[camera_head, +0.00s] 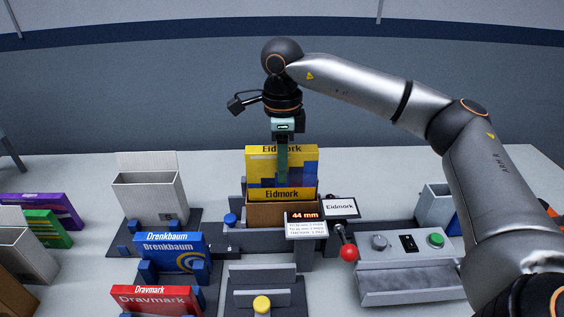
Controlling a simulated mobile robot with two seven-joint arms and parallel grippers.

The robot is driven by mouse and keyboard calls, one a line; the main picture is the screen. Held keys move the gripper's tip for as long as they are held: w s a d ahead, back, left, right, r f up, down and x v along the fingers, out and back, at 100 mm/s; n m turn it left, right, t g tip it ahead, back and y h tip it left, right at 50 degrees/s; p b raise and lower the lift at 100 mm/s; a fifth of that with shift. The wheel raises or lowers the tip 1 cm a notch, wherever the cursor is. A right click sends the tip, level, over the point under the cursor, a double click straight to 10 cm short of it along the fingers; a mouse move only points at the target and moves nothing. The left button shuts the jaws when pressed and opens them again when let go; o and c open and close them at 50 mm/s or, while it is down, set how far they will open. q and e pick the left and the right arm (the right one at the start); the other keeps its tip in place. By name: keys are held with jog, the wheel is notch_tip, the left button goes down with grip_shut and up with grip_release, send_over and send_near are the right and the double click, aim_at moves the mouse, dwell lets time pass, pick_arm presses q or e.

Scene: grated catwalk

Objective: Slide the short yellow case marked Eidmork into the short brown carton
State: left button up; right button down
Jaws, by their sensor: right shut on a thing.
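The yellow case marked Eidmork (258,171) stands upright, with blue blocks printed on its front. My right gripper (282,183) comes down from above and is shut on it; a green finger lies across its front. The short brown carton (280,214) is directly below, in a grey fixture. The lower end of the case meets the carton's open top; how deep it sits inside is hidden by the carton's front wall. My left gripper is not in view.
A display reading 44 mm (304,216) and an Eidmork sign (340,207) stand close right of the carton. A red-knobbed lever (348,253) and control panel (408,266) are further right. A blue Drenkbaum case (172,248), red Dravmark case (150,300) and whitish carton (148,199) stand left.

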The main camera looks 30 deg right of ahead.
jog(key=shift+f+b, duration=1.45)
jog(key=shift+f, duration=0.95)
jog(key=shift+c, duration=2.2)
grip_release()
jog(key=shift+r, duration=0.1)
jog(key=shift+d+r, duration=0.1)
jog(key=shift+r, duration=0.05)
jog(key=shift+w+r+p, duration=0.1)
jog(key=shift+r+p, duration=0.45)
jog(key=shift+p, duration=0.05)
notch_tip(320, 180, up, 6)
jog(key=p, duration=0.4)
jog(key=shift+f, duration=0.25)
jog(key=shift+f, duration=0.1)
